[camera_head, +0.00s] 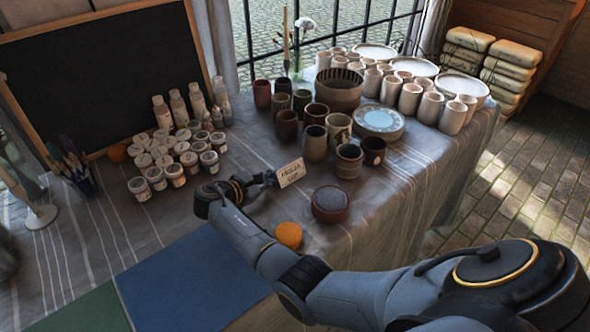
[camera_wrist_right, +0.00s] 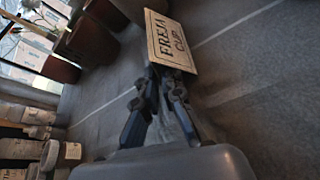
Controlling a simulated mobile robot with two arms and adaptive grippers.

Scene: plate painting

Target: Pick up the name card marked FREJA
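The name card (camera_head: 291,173) is a small cream card with a dark border, in front of the cups in the head view. In the right wrist view the card (camera_wrist_right: 171,40) reads FREJA CUP. My right gripper (camera_head: 268,180) is at the card's edge; in the wrist view its fingers (camera_wrist_right: 165,78) come together on the card's lower edge. The fingertips are partly hidden behind the card. Whether the card touches the cloth is hard to tell. My left gripper is not in view.
A dark round pot (camera_head: 330,204) and an orange sponge (camera_head: 288,235) lie close to my right arm. Dark cups (camera_head: 314,143) stand behind the card. Paint jars (camera_head: 174,174) stand to the left. A blue mat (camera_head: 190,280) lies bare in front.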

